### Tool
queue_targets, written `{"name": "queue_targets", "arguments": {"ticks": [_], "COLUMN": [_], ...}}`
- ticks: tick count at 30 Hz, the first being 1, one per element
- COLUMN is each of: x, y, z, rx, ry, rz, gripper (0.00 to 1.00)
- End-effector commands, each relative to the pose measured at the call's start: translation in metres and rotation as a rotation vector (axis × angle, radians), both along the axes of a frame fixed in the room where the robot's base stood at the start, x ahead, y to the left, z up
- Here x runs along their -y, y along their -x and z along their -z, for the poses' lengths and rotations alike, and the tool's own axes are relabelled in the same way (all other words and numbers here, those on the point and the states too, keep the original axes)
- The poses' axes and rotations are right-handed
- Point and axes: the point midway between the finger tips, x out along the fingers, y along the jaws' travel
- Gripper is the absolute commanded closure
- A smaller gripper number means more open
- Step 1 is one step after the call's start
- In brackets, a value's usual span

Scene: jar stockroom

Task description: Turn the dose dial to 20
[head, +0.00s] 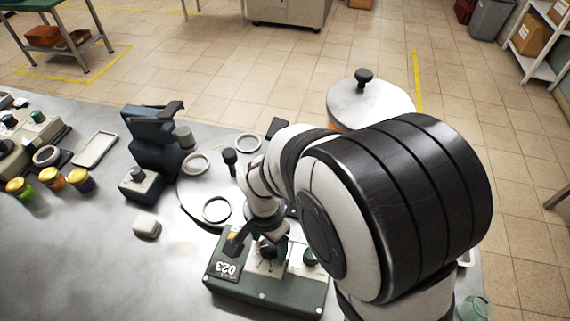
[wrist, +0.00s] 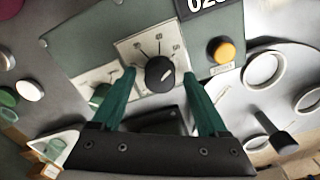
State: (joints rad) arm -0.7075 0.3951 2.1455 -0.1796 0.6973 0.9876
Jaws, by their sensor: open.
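The dose dial (wrist: 160,74) is a round black knob on a white scale plate (wrist: 130,50), set in a green-grey box (head: 258,289). A short white mark on the knob points toward the right. Numbers around it are too small to read surely. A black panel (head: 227,268) on the box shows 023, upside down in the head view; it is cut off at the top of the wrist view. My gripper (wrist: 160,76) is open, with one green finger on each side of the knob. I cannot tell whether they touch it. The head view mostly hides the dial behind my gripper.
An orange button (wrist: 222,50) sits beside the dial. A second white plate (wrist: 97,84) on the box is partly behind a finger. Rings (head: 217,209) and a black-knobbed post (head: 229,158) stand behind the box.

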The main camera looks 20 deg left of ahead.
Motion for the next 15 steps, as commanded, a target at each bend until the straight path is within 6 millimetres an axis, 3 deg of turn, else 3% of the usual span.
{"name": "queue_targets", "arguments": {"ticks": [4,15], "x": [0.0000,0.0000], "y": [0.0000,-0.0001], "z": [-0.0003,-0.0006], "rx": [0.000,0.000], "ry": [0.000,0.000], "rz": [0.000,0.000], "gripper": [0.27,0.94]}}
